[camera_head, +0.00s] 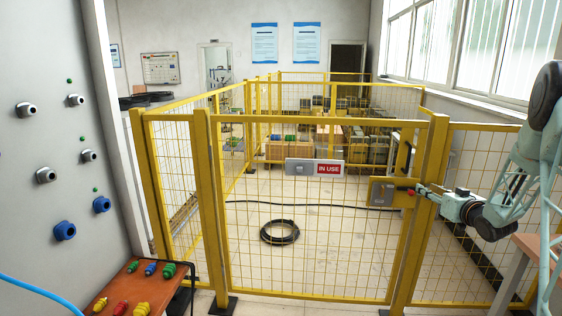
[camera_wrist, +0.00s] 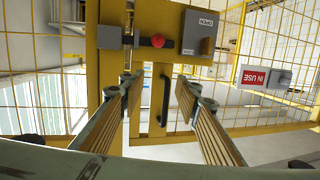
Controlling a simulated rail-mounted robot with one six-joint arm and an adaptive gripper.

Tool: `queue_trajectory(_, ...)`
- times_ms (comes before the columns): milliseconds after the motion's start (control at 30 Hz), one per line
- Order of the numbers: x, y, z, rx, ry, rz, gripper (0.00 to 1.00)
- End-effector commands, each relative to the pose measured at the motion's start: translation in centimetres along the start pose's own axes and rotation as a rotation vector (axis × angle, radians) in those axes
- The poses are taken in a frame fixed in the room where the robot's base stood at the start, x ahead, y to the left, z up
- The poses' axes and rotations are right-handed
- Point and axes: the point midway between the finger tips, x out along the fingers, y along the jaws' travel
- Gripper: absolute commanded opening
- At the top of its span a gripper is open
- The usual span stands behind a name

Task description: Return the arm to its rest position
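My gripper (camera_head: 424,190) is at the right side of the yellow gate, close to the latch plate with its grey box (camera_head: 386,193). My arm reaches in from the right edge. In the wrist view my gripper (camera_wrist: 158,84) is open, its two ribbed fingers wide apart with nothing held. A black bar handle (camera_wrist: 165,97) shows between the fingers, beyond them; I cannot tell how far away. A red knob (camera_wrist: 158,41) on a dark bolt and a grey box (camera_wrist: 198,34) marked OPEN sit on the yellow plate above. The gate (camera_head: 315,119) looks closed.
Yellow mesh fencing (camera_head: 475,170) continues right of the gate. A red and grey IN USE sign (camera_head: 329,169) hangs on the gate. A wooden table (camera_head: 516,277) stands at lower right. A socket panel (camera_head: 60,140) and an orange table with coloured connectors (camera_head: 125,280) are at left.

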Motion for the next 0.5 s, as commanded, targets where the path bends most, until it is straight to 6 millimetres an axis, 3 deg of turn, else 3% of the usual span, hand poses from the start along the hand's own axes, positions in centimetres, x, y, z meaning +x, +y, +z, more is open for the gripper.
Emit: queue_trajectory(500,-2.4,-4.1,-6.7,-0.055,-0.113,0.096,0.3)
